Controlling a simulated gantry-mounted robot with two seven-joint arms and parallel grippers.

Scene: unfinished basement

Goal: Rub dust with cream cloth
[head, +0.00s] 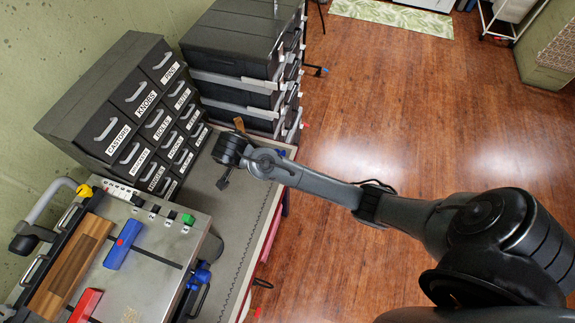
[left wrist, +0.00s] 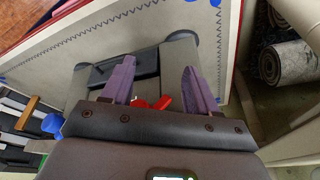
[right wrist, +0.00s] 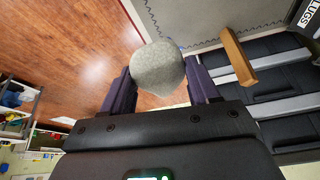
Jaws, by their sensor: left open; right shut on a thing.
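A rounded, pale grey-cream bundle, which looks like the cream cloth (right wrist: 158,68), sits between the fingers of my right gripper (right wrist: 160,88). The right gripper is shut on it. In the head view this gripper (head: 226,165) is over the far end of the grey workbench, near the drawers; the cloth cannot be made out there. A small pale speckled patch, possibly the dust (head: 130,314), lies on the metal machine top at the bottom. My left gripper (left wrist: 158,80) has its purple fingers apart with nothing held; it is not seen in the head view.
Labelled dark drawers (head: 130,110) and stacked black cases (head: 240,60) stand along the wall. The metal machine top (head: 150,270) carries a blue block (head: 123,244) and a red block (head: 86,306). The wooden floor at right is open.

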